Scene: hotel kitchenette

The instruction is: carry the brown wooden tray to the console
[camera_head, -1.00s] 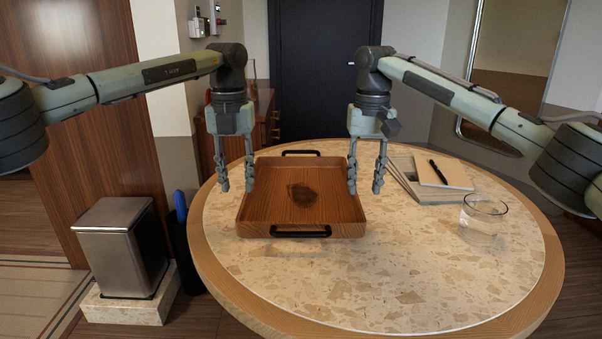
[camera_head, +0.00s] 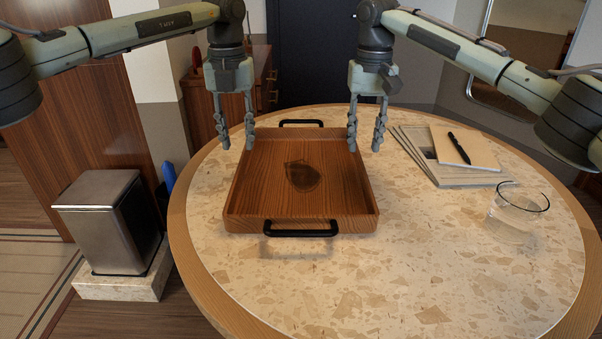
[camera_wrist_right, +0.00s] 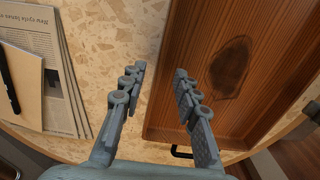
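The brown wooden tray (camera_head: 270,190) lies on the round table, with a dark mark on its floor and a black handle at its near and far ends. It also shows in the right wrist view (camera_wrist_right: 215,35). My left gripper (camera_head: 235,146) is open at the tray's far left side. My right gripper (camera_head: 364,147) is open at the far right side. In the right wrist view, the right gripper's fingers (camera_wrist_right: 160,85) are apart, one outside the tray wall and one over the tray. Neither gripper holds anything. Contact with the walls cannot be told. The console is not clearly identifiable.
The round stone-topped table (camera_head: 420,285) has free room in front of the tray. Newspapers (camera_head: 425,165), a notebook (camera_head: 465,148) with a pen and a clear glass (camera_head: 516,215) stand to the right. A metal bin (camera_head: 100,222) is at left; a wooden cabinet (camera_head: 258,90) stands behind.

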